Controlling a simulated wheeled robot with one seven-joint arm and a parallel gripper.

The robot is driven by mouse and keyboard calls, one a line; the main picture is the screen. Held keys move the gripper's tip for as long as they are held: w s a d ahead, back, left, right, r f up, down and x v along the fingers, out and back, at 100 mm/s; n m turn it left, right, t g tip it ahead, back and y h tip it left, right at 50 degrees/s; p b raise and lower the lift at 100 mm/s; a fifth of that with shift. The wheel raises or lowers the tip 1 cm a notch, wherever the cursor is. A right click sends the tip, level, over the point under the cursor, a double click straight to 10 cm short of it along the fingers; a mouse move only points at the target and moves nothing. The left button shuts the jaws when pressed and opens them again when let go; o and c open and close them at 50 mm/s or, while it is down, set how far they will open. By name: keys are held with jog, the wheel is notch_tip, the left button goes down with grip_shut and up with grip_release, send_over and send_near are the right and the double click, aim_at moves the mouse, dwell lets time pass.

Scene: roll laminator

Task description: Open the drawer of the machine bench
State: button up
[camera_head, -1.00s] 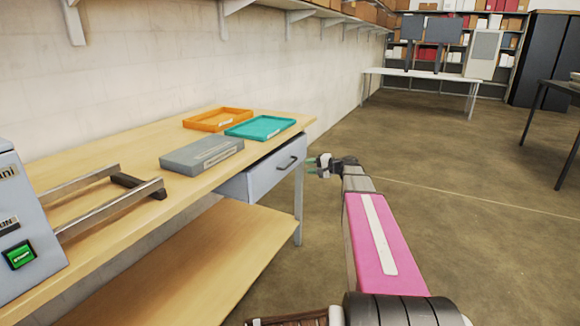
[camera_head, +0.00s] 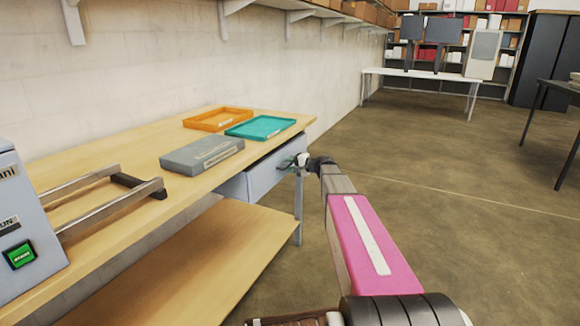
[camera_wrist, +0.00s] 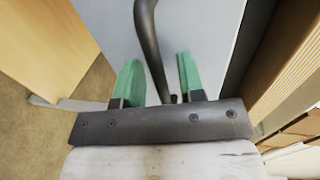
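The drawer (camera_head: 262,182) is a grey-blue box under the right end of the wooden machine bench (camera_head: 100,150). Its front also fills much of the wrist view (camera_wrist: 205,40). Its dark bar handle (camera_wrist: 148,40) runs between the two green fingers of my gripper (camera_wrist: 158,80) in the wrist view. The fingers are apart, one on each side of the handle, with gaps visible between them and the bar. In the head view my gripper (camera_head: 288,163) is at the drawer front and covers part of the handle.
On the bench top lie a grey box (camera_head: 202,153), an orange tray (camera_head: 218,119) and a teal tray (camera_head: 260,127). The laminator (camera_head: 25,225) with metal rails stands at the left. A lower shelf (camera_head: 180,265) is below.

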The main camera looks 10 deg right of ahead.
grip_shut()
jog(key=f+v, duration=0.3)
jog(key=v, duration=1.2)
jog(key=d+f+v, duration=0.1)
jog(key=f+v, duration=0.2)
jog(key=v, duration=1.3)
jog(key=shift+s+f, duration=0.2)
jog(key=shift+s, duration=0.2)
grip_release()
jog(key=shift+d, duration=0.15)
jog(key=v, duration=1)
jog(key=shift+s+d, duration=0.2)
jog(key=shift+s, duration=0.05)
